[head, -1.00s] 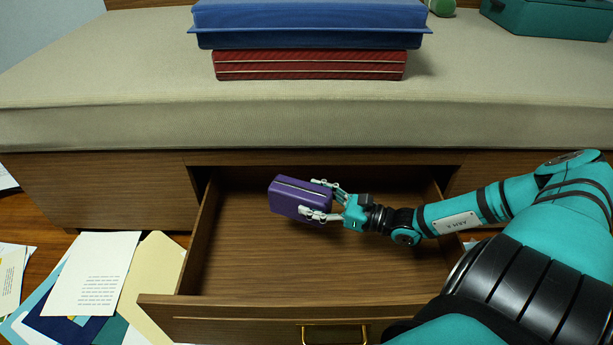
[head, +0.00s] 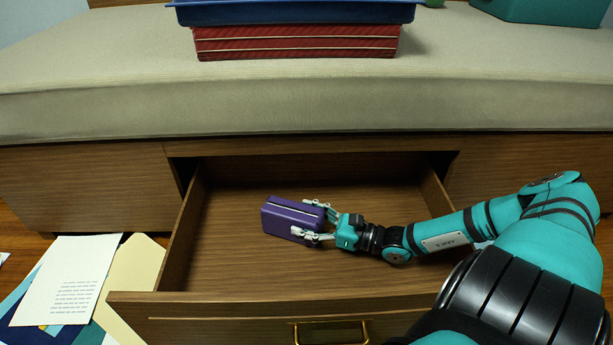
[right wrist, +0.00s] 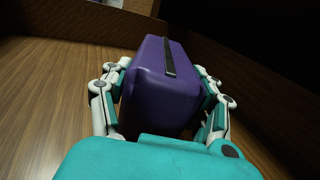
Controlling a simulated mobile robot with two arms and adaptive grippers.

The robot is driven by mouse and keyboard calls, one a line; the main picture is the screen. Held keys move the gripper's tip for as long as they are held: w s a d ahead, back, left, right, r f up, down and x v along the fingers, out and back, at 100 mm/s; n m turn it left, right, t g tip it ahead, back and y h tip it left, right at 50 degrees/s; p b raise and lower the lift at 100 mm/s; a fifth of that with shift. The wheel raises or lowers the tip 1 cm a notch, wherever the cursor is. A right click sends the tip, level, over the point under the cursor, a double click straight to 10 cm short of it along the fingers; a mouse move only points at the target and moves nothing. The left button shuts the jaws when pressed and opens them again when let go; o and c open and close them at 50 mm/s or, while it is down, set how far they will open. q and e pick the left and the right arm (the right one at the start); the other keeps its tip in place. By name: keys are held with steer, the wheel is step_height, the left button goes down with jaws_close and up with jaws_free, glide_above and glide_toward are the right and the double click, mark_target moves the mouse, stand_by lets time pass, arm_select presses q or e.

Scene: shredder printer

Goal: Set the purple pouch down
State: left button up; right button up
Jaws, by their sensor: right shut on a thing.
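The purple pouch (head: 287,218) is a rounded box shape with a dark strip along its top. It is inside the open wooden drawer (head: 300,272), toward the middle. My right gripper (head: 318,221) is shut on the pouch, one finger on each side. The right wrist view shows the pouch (right wrist: 165,90) between the fingers, with the drawer's wooden floor close by. I cannot tell whether the pouch touches the drawer floor. My left gripper is not in view.
The drawer sits under a cushioned bench (head: 300,105), whose edge overhangs behind. Red boxes (head: 297,42) and a blue box (head: 290,13) are stacked on the cushion. Papers (head: 70,280) and folders lie on the floor at left. The drawer floor around the pouch is bare.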

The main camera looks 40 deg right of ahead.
mark_target(323, 224)
steer(key=o, duration=1.3)
steer(key=shift+f, duration=0.1)
steer(key=shift+s+r, duration=0.1)
steer(key=shift+r, duration=0.1)
steer(key=p+v, duration=0.4)
steer(key=v, duration=0.2)
steer(key=shift+s+d, duration=0.15)
steer(key=shift+s+d+f+p, duration=0.2)
steer(key=shift+s+p, duration=0.1)
steer(key=shift+s, duration=0.15)
